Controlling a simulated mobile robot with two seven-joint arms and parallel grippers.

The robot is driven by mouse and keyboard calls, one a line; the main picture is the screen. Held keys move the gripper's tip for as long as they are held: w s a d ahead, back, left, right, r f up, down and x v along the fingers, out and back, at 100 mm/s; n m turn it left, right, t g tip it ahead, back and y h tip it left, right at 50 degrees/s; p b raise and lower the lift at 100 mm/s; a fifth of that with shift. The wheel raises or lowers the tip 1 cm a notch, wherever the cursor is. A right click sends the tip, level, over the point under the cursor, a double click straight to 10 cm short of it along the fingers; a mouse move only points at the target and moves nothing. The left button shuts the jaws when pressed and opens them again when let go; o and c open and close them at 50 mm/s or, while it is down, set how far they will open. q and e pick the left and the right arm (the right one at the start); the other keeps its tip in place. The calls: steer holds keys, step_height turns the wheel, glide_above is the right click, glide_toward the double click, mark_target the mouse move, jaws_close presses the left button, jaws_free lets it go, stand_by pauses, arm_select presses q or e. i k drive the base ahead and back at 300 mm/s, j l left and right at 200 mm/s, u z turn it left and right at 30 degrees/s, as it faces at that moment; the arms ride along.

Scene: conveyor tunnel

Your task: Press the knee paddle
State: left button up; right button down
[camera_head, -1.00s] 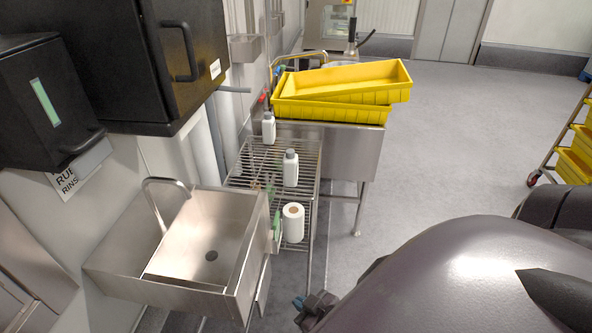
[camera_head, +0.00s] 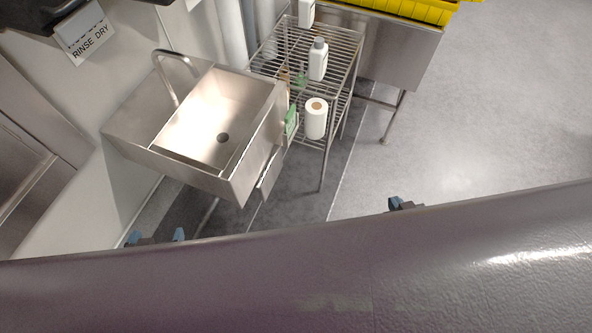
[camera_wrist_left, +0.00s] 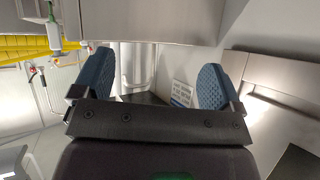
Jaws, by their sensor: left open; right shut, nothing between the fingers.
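The metal hand sink (camera_head: 215,125) stands against the left wall. A narrow metal plate, likely the knee paddle (camera_head: 268,173), hangs below its front edge, partly hidden by the basin. My left gripper (camera_head: 156,238) is open and empty, low in the picture, left of the plate and apart from it. In the left wrist view its two blue fingers (camera_wrist_left: 155,82) are spread with nothing between them. A broad metal surface (camera_wrist_left: 150,18) fills the top there; I cannot tell which part it is. My right gripper (camera_head: 400,204) is shut and empty, right of the sink, over the floor.
A wire rack (camera_head: 335,48) with white bottles (camera_head: 318,60) and a paper roll (camera_head: 316,118) stands right of the sink. A green-labelled item (camera_head: 291,121) is beside the basin. Yellow trays (camera_head: 425,10) lie at the back. The floor at right (camera_head: 480,120) is clear.

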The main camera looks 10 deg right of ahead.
mark_target(268, 180)
steer(key=l+u, duration=0.1)
steer(key=l, duration=0.4)
steer(key=l+u, duration=0.15)
steer(key=l, duration=0.35)
steer(key=l+u, duration=0.1)
steer(key=l, duration=0.45)
steer(key=l+u, duration=0.15)
steer(key=l, duration=0.35)
steer(key=l+u, duration=0.1)
steer(key=l, duration=0.4)
steer(key=k+l+u, duration=0.15)
steer(key=l, duration=0.35)
steer(key=l+u, duration=0.1)
steer(key=l, duration=0.4)
steer(key=k+l+u, duration=0.15)
steer(key=l, duration=0.3)
